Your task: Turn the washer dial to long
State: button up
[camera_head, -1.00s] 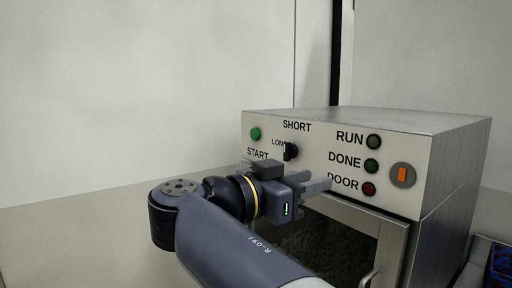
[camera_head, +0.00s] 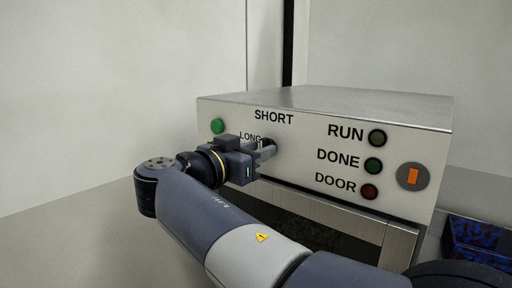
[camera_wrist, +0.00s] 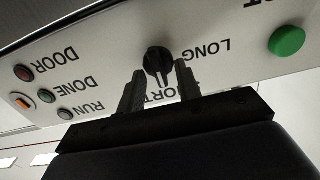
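The washer dial (camera_head: 269,143) is a black knob on the pale front panel, near the LONG label (camera_head: 250,136) and below the SHORT label (camera_head: 273,117). My gripper (camera_head: 266,151) is at the panel and partly hides the dial. In the wrist view, which is upside down, the dial (camera_wrist: 156,60) lies between the tips of my open gripper (camera_wrist: 159,70). A gap shows on each side, so I see no firm grip. The dial's bar slants between the fingers; which end is its pointer I cannot tell. LONG (camera_wrist: 204,50) is beside one finger; SHORT is partly covered.
A green button (camera_head: 218,126) is left of the dial. RUN, DONE and DOOR lamps (camera_head: 373,165) and a round orange switch (camera_head: 413,177) are at the right. A blue patterned box (camera_head: 480,240) stands lower right.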

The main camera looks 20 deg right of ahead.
grip_shut()
dwell(0.4)
jog(key=shift+n, duration=0.3)
jog(key=n+p, duration=0.1)
jog(key=n, duration=0.7)
jog(key=n+p, duration=0.2)
jog(key=n, duration=0.7)
jog(key=shift+w+a+f, duration=0.1)
jog(key=shift+w+f, duration=0.1)
jog(key=shift+n, duration=0.3)
